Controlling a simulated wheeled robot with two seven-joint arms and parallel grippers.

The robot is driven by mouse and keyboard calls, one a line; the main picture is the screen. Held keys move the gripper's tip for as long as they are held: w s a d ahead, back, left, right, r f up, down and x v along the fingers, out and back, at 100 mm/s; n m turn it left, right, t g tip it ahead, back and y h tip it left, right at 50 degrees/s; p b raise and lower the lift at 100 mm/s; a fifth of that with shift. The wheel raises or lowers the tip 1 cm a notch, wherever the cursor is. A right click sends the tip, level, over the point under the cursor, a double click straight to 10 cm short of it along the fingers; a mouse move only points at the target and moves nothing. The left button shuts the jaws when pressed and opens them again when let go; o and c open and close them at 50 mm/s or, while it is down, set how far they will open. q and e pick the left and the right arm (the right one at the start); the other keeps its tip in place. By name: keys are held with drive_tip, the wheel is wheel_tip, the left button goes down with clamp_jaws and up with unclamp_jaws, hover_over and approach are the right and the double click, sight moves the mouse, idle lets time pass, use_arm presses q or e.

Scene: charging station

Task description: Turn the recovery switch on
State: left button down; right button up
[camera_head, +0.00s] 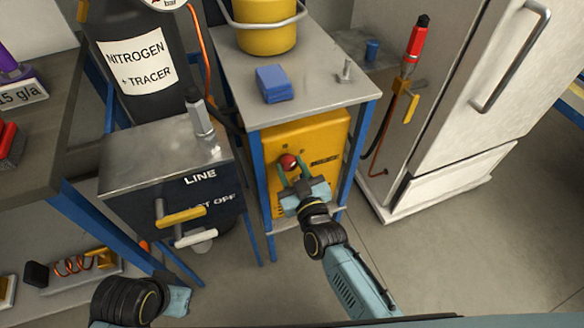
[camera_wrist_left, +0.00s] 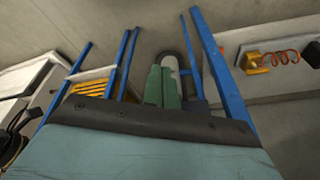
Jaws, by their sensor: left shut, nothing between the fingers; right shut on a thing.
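The recovery unit is a yellow box (camera_head: 324,140) on the lower shelf under the grey-topped stand. A red knob (camera_head: 288,161) sticks out of its front panel, and I take it for the recovery switch. My right gripper (camera_head: 291,170) is at the panel with its green fingers shut on the red knob. The fingers partly cover the knob, and its turn position cannot be told. My left arm is low at the bottom left in the head view, with its fingers out of sight there. In the left wrist view my left gripper (camera_wrist_left: 162,88) is shut and empty.
A dark box (camera_head: 180,205) with yellow and white lever handles stands left of the yellow unit. A yellow bucket (camera_head: 264,35) and a blue block (camera_head: 273,83) are on the stand. A white fridge (camera_head: 470,90) is at the right. Open floor lies in front of it.

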drive_tip(key=o, duration=1)
drive_tip(key=shift+s, duration=0.2)
drive_tip(key=shift+s+d, duration=0.2)
drive_tip(key=shift+s, duration=0.15)
use_arm(q)
drive_tip(key=s+a+f+p, duration=0.1)
drive_tip(key=a+f+p, duration=0.3)
drive_tip(key=f, duration=0.5)
drive_tip(key=shift+s+a+f+g+y, duration=0.2)
drive_tip(key=shift+a+f+g+y, duration=0.1)
drive_tip(key=shift+y, duration=0.1)
use_arm(e)
drive_tip(key=v, duration=1.2)
drive_tip(key=shift+s, duration=0.15)
